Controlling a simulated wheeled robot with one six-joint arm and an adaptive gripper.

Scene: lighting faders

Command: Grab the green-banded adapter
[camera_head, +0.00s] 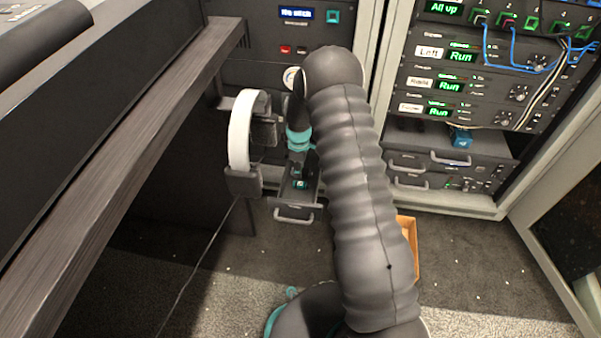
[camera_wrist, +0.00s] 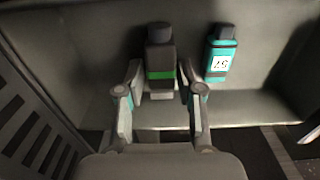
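The green-banded adapter (camera_wrist: 160,62) is a dark block with a narrower dark top and a bright green band. It stands in a grey drawer or tray in the wrist view. My gripper (camera_wrist: 161,98) is open, with one finger on each side of the adapter's lower part. The gap between the fingers is wider than the adapter, and I see no clear contact. In the head view my gripper (camera_head: 298,168) is low over an open drawer (camera_head: 297,205), partly behind my arm. I cannot make out the green band there.
A teal block with a white label (camera_wrist: 220,56) stands just right of the adapter. A slotted dark panel (camera_wrist: 32,125) is at the left. White headphones (camera_head: 241,130) hang beside my wrist, near the desk edge (camera_head: 120,140). Equipment racks (camera_head: 455,60) stand at the right.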

